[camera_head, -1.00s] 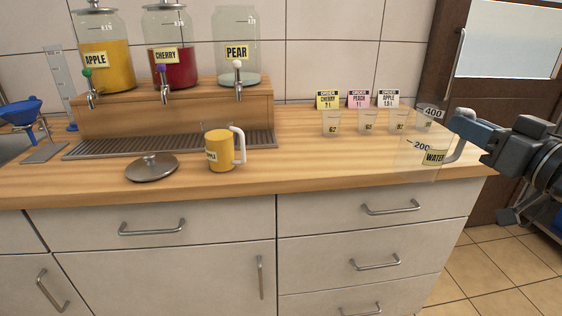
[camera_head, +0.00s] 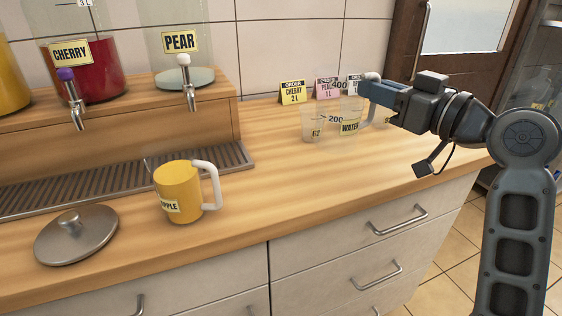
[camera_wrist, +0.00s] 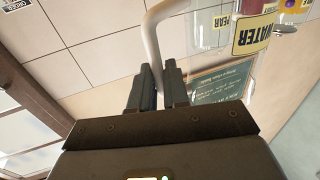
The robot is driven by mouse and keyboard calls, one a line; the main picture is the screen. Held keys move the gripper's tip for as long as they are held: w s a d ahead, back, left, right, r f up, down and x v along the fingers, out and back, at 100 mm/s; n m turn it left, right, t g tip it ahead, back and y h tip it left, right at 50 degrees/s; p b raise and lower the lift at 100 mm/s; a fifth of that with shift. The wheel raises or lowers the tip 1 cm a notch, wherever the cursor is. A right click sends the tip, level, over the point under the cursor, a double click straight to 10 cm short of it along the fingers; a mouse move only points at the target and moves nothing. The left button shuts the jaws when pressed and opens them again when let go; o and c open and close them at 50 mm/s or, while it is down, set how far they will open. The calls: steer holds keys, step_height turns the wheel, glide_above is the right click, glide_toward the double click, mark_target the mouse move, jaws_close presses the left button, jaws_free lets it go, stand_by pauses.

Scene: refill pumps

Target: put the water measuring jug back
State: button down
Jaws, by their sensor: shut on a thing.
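The clear water measuring jug (camera_head: 346,112) has a yellow WATER label and 200 and 400 marks. In the head view it is in front of the order cups at the right of the counter, its lower part hard to make out. My gripper (camera_head: 369,88) is shut on the jug's pale handle, at the jug's right side. In the wrist view the handle (camera_wrist: 151,40) passes between the fingers of my gripper (camera_wrist: 157,78), and the WATER label (camera_wrist: 252,33) shows at upper right. I cannot tell whether the jug touches the counter.
A yellow APPLE jug (camera_head: 178,192) and a metal lid (camera_head: 76,235) stand on the counter (camera_head: 285,190). Order cups (camera_head: 312,125) with cards (camera_head: 292,92) are at the back. The dispenser stand (camera_head: 190,122) is left. The counter's middle is clear.

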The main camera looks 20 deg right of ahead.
steer(key=shift+w+a+f, duration=0.65)
steer(key=shift+a+f, duration=0.95)
steer(key=shift+f, duration=0.1)
steer(key=shift+w+a+f, duration=0.7)
steer(key=shift+a+f, duration=0.9)
steer(key=shift+f, duration=0.1)
steer(key=shift+w+a+f, duration=0.65)
steer(key=shift+a+f, duration=0.95)
steer(key=shift+f, duration=0.1)
steer(key=shift+f, duration=0.15)
steer(key=c, duration=1.1)
jaws_free()
steer(key=shift+r, duration=0.2)
steer(key=shift+s+d+f, duration=0.1)
steer(key=shift+s+f, duration=0.05)
steer(key=shift+s, duration=0.2)
steer(key=b+v, duration=0.1)
steer(key=v, duration=1)
steer(key=shift+s+b, duration=0.15)
steer(key=shift+b, duration=0.25)
